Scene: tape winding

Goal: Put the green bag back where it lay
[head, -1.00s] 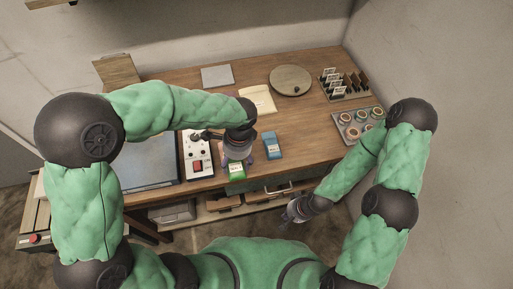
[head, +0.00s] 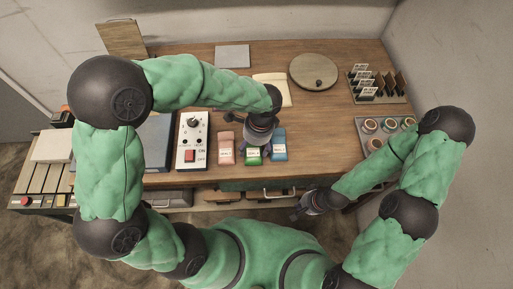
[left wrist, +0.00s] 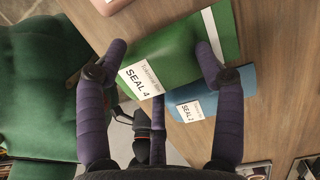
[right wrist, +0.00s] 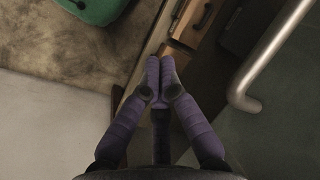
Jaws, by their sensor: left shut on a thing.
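The green bag (head: 253,155) is at the front of the wooden table, between a pink bag and a blue bag. My left gripper (head: 256,146) is shut on it from above. In the left wrist view the green bag (left wrist: 180,55), labelled SEAL 4, sits between the two purple fingers (left wrist: 160,62) and overlaps the edge of the blue bag (left wrist: 208,92). I cannot tell whether it touches the tabletop. My right gripper (head: 302,210) is empty in front of the table; its fingertips (right wrist: 160,72) are together.
The pink bag (head: 226,150) is close on the left and the blue bag (head: 279,146) close on the right. A switch box (head: 193,145) stands further left. A round disc (head: 314,71), card rack (head: 377,87) and cup tray (head: 367,128) are further right.

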